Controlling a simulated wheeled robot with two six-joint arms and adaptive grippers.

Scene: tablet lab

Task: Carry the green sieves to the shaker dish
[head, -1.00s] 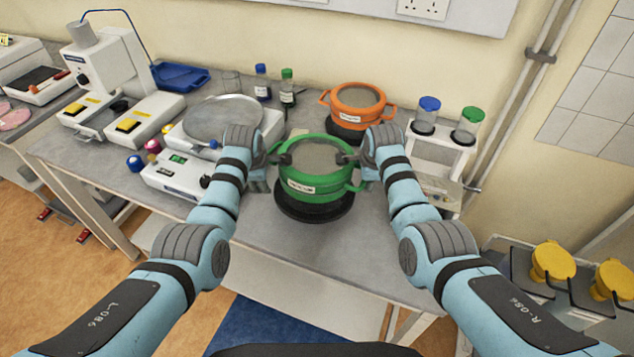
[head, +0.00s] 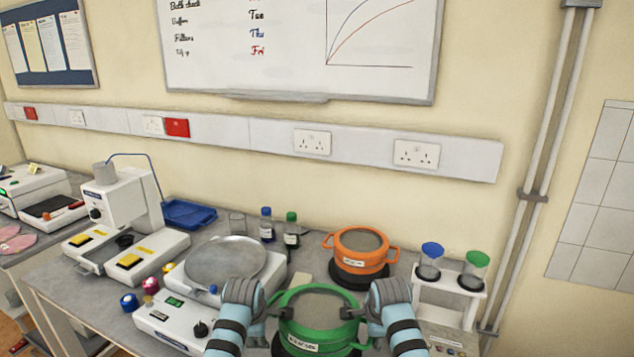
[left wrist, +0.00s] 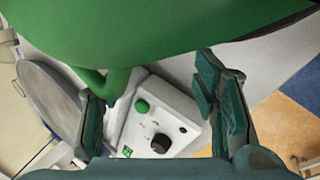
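The green sieve (head: 318,324), with side handles and a white label, stands on the bench at the bottom of the head view. It fills the top of the left wrist view (left wrist: 165,32). My left gripper (head: 284,313) is at its left side and my right gripper (head: 352,313) at its right side, both by the rim. In the left wrist view my left fingers (left wrist: 160,112) stand wide apart, with a green handle beside one finger. The right finger gap is hidden. The grey round shaker dish (head: 224,258) lies left of the sieve, empty on its white shaker.
The shaker's control box (head: 172,326) stands just left of my left gripper. An orange sieve (head: 360,262) is behind the green one. Bottles (head: 291,232) stand behind the dish. A white rack (head: 450,288) with two capped jars is at right.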

